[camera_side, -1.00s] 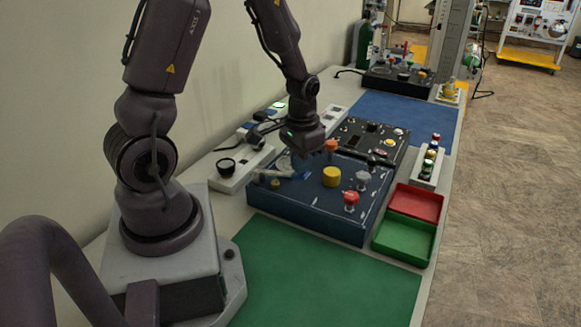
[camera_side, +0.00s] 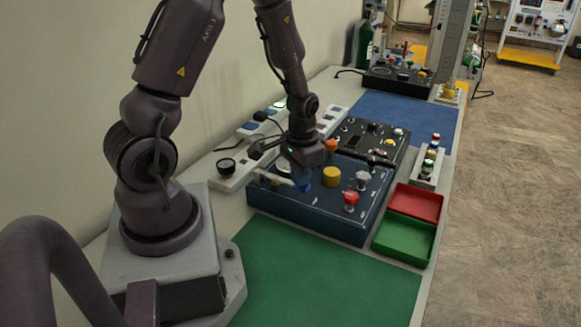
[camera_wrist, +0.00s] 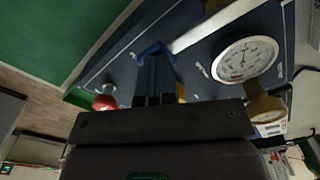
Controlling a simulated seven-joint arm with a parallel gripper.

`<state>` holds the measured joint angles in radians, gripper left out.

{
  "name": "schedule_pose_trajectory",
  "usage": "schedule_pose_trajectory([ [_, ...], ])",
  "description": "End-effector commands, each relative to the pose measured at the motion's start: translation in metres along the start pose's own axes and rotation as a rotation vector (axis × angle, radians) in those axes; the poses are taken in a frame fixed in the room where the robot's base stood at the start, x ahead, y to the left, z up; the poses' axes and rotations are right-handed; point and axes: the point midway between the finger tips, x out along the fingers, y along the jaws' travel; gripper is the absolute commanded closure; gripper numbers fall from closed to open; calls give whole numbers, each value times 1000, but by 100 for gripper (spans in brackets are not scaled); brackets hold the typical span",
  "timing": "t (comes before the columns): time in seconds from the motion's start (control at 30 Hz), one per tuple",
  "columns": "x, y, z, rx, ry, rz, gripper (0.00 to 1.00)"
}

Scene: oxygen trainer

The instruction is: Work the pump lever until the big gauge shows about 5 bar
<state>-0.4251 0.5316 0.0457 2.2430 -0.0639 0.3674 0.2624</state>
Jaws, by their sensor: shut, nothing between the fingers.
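The pump lever (camera_side: 276,176) is a pale bar with a blue end, lying over the left part of the dark blue panel (camera_side: 305,211). It also shows in the wrist view (camera_wrist: 215,24). My gripper (camera_side: 303,176) is shut, with nothing between its fingers, and points down at the lever's blue end. In the wrist view its fingertips (camera_wrist: 155,57) meet or overlap that blue end; I cannot tell whether they touch it. The big gauge (camera_wrist: 245,60) is a white round dial; its needle looks roughly upright in the wrist picture, but the numbers are too small to read.
The panel also carries a yellow knob (camera_side: 331,177), a red knob (camera_side: 351,198) and a grey knob (camera_side: 363,178). Red (camera_side: 414,190) and green (camera_side: 378,241) trays stand to the right. The green mat (camera_side: 310,280) in front is clear.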

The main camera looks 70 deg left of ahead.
Motion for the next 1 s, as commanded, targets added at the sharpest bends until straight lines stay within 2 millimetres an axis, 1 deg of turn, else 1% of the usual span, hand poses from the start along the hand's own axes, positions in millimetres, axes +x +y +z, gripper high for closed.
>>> schedule_pose_trajectory([
  [0.43,-33,0,0,1,0,0,100],
  [0.57,-36,0,0,1,-2,0,100],
  [1.0,-36,0,0,1,-1,0,100],
])
